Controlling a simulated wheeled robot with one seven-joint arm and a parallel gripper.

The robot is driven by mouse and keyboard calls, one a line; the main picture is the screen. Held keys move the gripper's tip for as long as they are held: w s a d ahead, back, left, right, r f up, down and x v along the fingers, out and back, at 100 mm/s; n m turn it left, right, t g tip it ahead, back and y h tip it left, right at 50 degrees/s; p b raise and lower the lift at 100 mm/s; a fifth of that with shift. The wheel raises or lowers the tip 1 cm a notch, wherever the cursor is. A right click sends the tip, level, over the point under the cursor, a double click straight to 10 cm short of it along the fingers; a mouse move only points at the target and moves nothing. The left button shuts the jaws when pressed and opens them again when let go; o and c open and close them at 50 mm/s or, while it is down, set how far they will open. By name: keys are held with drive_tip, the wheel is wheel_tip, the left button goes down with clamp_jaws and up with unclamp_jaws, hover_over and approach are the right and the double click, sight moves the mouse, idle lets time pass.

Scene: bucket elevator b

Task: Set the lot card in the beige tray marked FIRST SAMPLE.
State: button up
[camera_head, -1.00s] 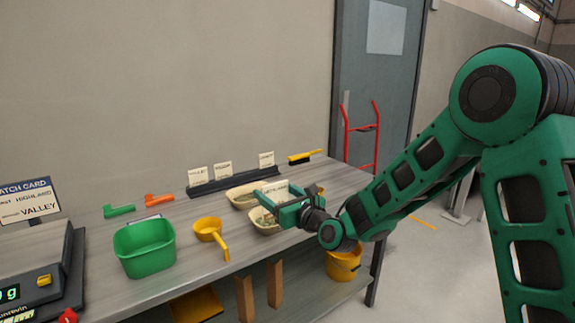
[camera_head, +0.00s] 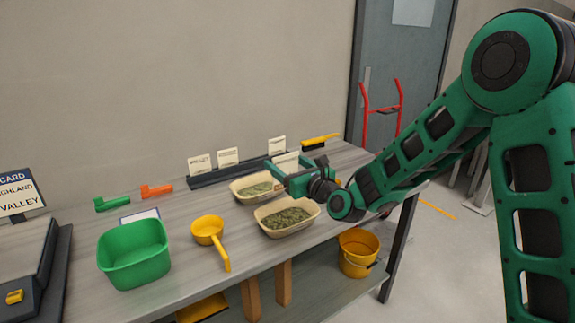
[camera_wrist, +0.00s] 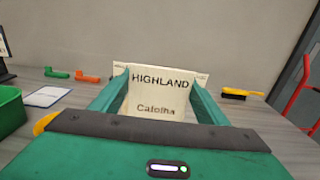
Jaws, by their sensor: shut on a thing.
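My gripper (camera_head: 284,172) is shut on a cream lot card (camera_wrist: 158,92), which stands upright between the fingers. The card reads HIGHLAND with a smaller line below; its upper part also shows in the head view (camera_head: 285,161). Two beige trays holding green beans sit on the bench: a far one (camera_head: 238,193) and a near one (camera_head: 290,232). My gripper is at the right end of the far tray and behind the near one, seemingly above the bench; the exact height is unclear. No FIRST SAMPLE marking is readable on either tray.
A dark rack (camera_head: 225,174) with upright cards stands behind the trays. A yellow brush (camera_head: 320,141) lies at the back right. A yellow scoop (camera_head: 208,229) and green bin (camera_head: 133,262) stand left. A yellow bucket (camera_head: 356,258) is on the lower shelf.

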drive_tip(key=shift+d+f, duration=0.2)
drive_tip(key=shift+f, duration=0.25)
wheel_tip(320, 180, down, 10)
idle(0.7)
drive_tip(key=o, duration=1)
drive_tip(key=shift+a+r, duration=0.1)
drive_tip(key=shift+r, duration=3.35)
